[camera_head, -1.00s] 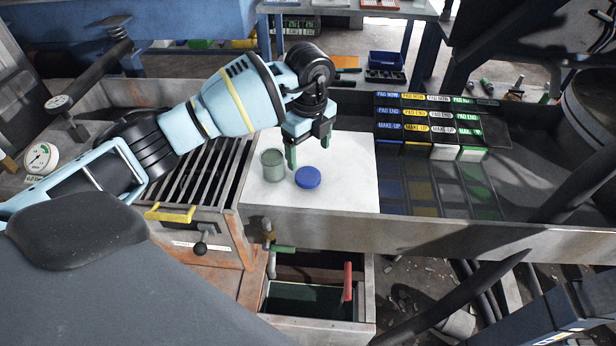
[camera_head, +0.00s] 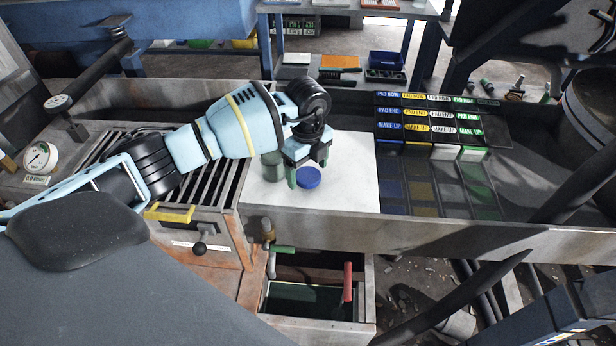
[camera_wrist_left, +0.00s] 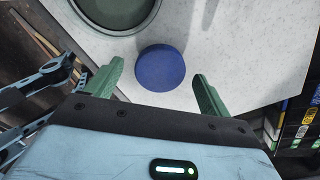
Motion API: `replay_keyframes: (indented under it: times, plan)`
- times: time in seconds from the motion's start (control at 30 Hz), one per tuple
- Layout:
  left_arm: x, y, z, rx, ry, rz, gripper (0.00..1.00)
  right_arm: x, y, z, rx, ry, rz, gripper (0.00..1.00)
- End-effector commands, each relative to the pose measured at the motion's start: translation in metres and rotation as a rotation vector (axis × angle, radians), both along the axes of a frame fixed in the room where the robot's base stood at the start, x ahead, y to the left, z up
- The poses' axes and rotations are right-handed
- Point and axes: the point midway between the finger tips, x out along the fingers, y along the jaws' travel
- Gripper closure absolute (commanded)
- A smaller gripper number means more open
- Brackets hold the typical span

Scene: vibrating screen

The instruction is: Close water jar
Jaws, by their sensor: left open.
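A round blue lid (camera_head: 308,178) lies flat on the white board (camera_head: 345,190). The grey-green water jar (camera_head: 271,166) stands open beside it to the left, partly hidden by my left gripper. My left gripper (camera_head: 308,176) is open over the lid, with its green fingers pointing down. In the left wrist view the lid (camera_wrist_left: 160,68) lies between and ahead of the two spread fingertips, and nothing is held. The jar's open rim (camera_wrist_left: 115,28) shows at the top left there. My right gripper is not in view.
Several labelled blocks (camera_head: 430,125) stand in rows right of the board. A slatted grate (camera_head: 200,165) with a yellow handle (camera_head: 170,213) is to the left. An open drawer (camera_head: 315,297) lies below. The board's right part is clear.

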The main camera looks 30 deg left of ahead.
Motion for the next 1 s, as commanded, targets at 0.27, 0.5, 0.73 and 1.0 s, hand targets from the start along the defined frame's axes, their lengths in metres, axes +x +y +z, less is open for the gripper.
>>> replay_keyframes:
  times: [0.27,0.5,0.73,1.0]
  plan:
    - [0.0,-0.0003,-0.01,0.001,-0.001,-0.001,0.18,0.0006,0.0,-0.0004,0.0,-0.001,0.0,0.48]
    - [-0.0001,-0.0003,-0.0098,0.001,-0.001,-0.001,0.22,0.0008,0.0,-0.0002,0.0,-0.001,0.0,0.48]
    - [-0.0001,-0.0003,-0.0097,0.001,-0.001,-0.001,0.52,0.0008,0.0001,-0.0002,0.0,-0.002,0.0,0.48]
    - [-0.0001,-0.0003,-0.0096,0.001,-0.001,-0.001,0.66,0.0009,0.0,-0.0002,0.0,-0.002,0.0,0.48]
